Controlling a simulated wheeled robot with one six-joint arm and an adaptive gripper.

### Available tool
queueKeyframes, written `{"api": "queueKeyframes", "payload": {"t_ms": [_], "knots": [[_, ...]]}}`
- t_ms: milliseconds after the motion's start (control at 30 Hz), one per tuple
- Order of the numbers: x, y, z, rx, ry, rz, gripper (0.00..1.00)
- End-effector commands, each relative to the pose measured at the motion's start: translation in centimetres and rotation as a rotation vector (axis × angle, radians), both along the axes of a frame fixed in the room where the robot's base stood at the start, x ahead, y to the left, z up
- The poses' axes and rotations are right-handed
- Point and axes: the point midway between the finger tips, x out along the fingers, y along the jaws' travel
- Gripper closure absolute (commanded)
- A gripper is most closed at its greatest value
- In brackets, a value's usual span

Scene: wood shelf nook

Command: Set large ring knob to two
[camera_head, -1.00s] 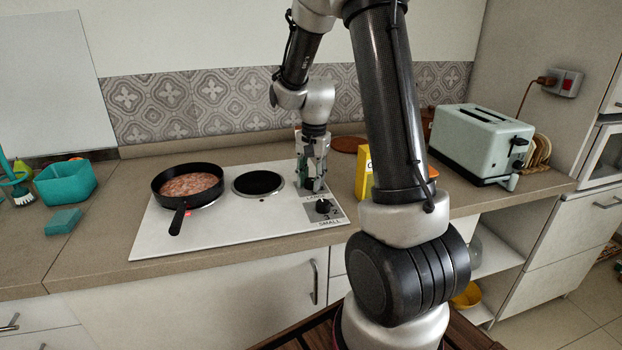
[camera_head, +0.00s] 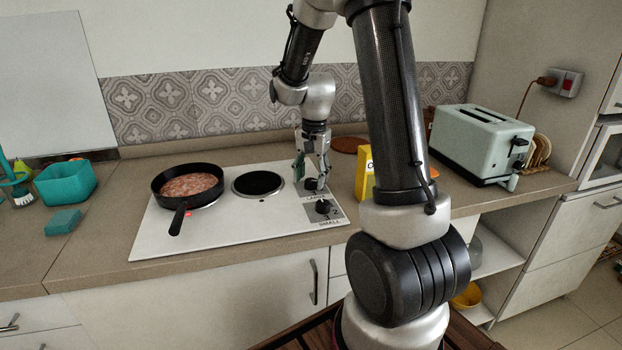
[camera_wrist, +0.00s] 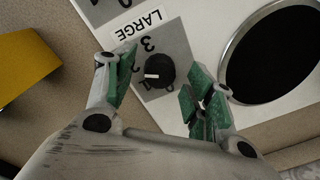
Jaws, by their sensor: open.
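The large ring knob (camera_wrist: 156,68) is a round black dial in the wrist view, on a grey panel beside the LARGE label (camera_wrist: 138,25). Its short white mark lies roughly level, toward the left.
The small ring knob (camera_head: 323,206) is close in front. A black pan (camera_head: 188,171) with food sits on the left of the white hob (camera_head: 150,238); the bare large ring (camera_head: 258,183) is beside my gripper. A yellow box (camera_head: 365,176) and toaster (camera_head: 482,144) stand right.

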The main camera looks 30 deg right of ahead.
Motion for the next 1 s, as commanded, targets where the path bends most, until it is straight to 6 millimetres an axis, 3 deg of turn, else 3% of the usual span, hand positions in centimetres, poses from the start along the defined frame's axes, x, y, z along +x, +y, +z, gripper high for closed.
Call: {"api": "queueKeyframes", "payload": {"t_ms": [300,500,1000], "knots": [[-0.2,-0.2,7.0,-0.001,-0.006,0.0,0.46],[-0.4,-0.3,10.0,0.0,-0.005,0.0,0.46],[-0.5,-0.4,10.9,0.0,-0.001,0.0,0.46]]}}
